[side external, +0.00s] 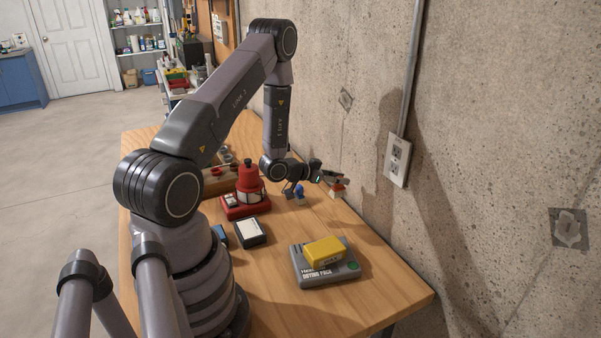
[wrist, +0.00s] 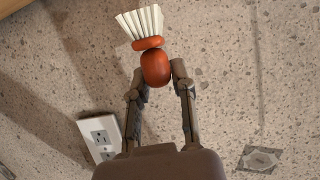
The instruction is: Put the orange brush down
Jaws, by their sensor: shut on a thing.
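The orange brush (wrist: 155,66) has a rounded orange handle and a fan of white bristles. In the wrist view it sits between the two fingers of my gripper (wrist: 158,77), bristles pointing up and slightly left in the picture, with the wall behind it. In the side external view my gripper (side external: 333,177) is low near the wall at the table's far right part, and the brush (side external: 338,187) shows as a small orange and white shape at the fingertips. I cannot tell there whether it touches the wooden table (side external: 285,240).
A grey pack (side external: 327,277) with a yellow block (side external: 324,252) on it lies near the front. A red device (side external: 246,190), a black and white box (side external: 250,233) and a small blue object (side external: 299,190) stand left of my gripper. A wall outlet (side external: 397,160) is close on the right.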

